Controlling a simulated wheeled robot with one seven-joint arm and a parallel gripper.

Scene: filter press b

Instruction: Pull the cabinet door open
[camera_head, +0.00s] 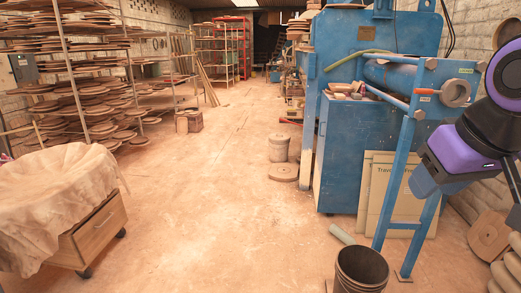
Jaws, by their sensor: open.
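A blue metal cabinet (342,165) stands right of centre, under the blue press machine (375,35). Its broad near face looks flat and closed, and its narrow left face is seen at a steep angle. I cannot make out a handle or an open gap on it. My purple and black arm (462,150) reaches in from the right edge, to the right of the cabinet and well apart from it in the picture. The fingers of my gripper do not show.
A blue slanted frame (398,185) and pale boards (375,195) stand right of the cabinet. A dark bucket (360,270) and a pale tube (341,234) are in front. A cloth-covered wooden cart (97,238) is at left. The middle floor is clear.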

